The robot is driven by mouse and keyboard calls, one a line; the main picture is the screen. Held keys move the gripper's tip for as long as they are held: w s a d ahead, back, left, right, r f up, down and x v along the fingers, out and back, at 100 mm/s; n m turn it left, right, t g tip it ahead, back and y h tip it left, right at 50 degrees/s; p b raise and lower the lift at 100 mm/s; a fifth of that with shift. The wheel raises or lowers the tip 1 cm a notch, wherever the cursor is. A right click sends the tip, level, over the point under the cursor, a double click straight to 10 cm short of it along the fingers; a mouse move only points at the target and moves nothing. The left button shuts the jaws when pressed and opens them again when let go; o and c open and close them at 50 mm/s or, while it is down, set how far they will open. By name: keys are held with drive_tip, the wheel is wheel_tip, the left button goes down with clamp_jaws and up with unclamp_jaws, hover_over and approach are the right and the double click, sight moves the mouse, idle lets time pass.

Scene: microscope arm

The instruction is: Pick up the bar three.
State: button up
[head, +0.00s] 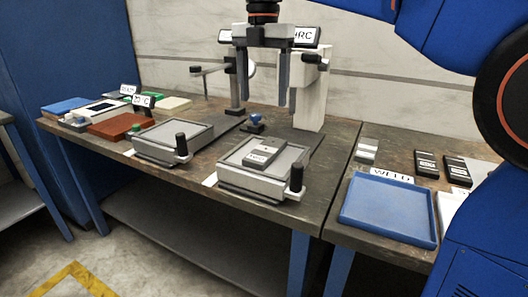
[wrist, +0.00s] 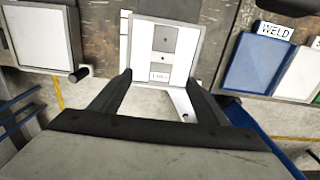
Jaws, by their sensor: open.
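A small grey bar (head: 263,154) with a dark mark and a white label lies flat on the light square stage (head: 236,176) on the middle of the bench. The label is too small to read, so I cannot tell its number. The wrist view shows the bar (wrist: 164,55) on the stage (wrist: 192,38), just beyond the fingertips. My gripper (head: 268,100) hangs above and behind the bar in the head view. The wrist view shows my gripper (wrist: 159,77) with its fingers apart and nothing between them.
A white tester (head: 312,90) marked HRC stands behind the stage. A similar stage (head: 172,138) with a black knob is to the left. A blue WELD tray (head: 389,207) and dark labelled blocks (head: 427,164) lie on the right bench. A black knob (head: 296,178) rises at the stage's right corner.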

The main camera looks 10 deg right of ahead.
hover_over(266, 149)
drive_tip(key=f, duration=0.8)
drive_tip(key=shift+s+a+f, duration=0.1)
drive_tip(key=shift+a+f, duration=0.2)
drive_tip(key=shift+f, duration=0.05)
drive_tip(key=shift+d+f, duration=0.15)
drive_tip(key=shift+f, duration=1.2)
drive_tip(key=shift+d+f, duration=0.15)
drive_tip(key=shift+f, duration=1.2)
drive_tip(key=shift+c, duration=0.6)
clamp_jaws()
